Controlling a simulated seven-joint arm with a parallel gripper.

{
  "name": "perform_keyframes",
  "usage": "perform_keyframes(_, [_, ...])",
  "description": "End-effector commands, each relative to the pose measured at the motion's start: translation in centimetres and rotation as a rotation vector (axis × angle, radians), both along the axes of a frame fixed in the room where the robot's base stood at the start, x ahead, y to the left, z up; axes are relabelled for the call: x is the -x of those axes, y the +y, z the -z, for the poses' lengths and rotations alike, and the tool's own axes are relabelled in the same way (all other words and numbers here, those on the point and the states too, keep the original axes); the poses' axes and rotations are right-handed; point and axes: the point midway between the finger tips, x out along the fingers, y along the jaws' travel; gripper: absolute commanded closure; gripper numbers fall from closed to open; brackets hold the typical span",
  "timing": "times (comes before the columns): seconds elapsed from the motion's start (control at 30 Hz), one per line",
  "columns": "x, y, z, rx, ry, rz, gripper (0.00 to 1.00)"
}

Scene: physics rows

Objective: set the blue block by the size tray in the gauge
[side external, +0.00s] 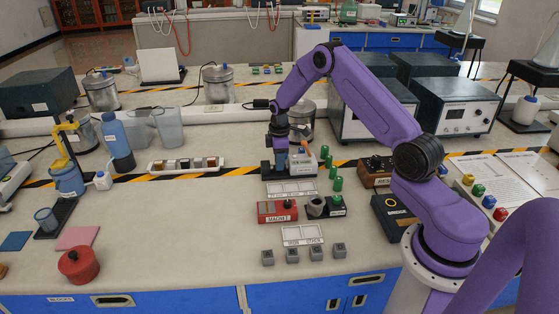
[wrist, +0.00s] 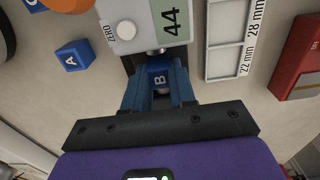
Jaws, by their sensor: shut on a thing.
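My gripper (wrist: 157,84) is shut on a blue block (wrist: 159,76) marked B, held in front of the gauge (wrist: 150,20). The gauge is a pale box with a ZERO button and a green display reading 44. Its metal tip is right by block B; I cannot tell whether they touch. The size tray (wrist: 226,38), white with labels 22 mm and 28 mm, lies right of the gauge in the wrist view. In the side view my gripper (side external: 275,170) is low at the gauge (side external: 303,163), behind the size tray (side external: 292,189), and hides the block.
A second blue block (wrist: 73,56), marked A, lies left of the gauge in the wrist view. A red magnet box (side external: 277,211), a lower white tray (side external: 303,235) and several grey blocks (side external: 292,255) are nearer the front. Green cylinders (side external: 337,184) stand to the right.

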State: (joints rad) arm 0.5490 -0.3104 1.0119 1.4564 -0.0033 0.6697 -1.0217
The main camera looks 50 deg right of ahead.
Motion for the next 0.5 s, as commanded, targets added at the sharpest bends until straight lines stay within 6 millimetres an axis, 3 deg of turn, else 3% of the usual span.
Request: perform_keyframes(0.5, [-0.03,0.0,0.66,0.0,0.0,0.0,1.0])
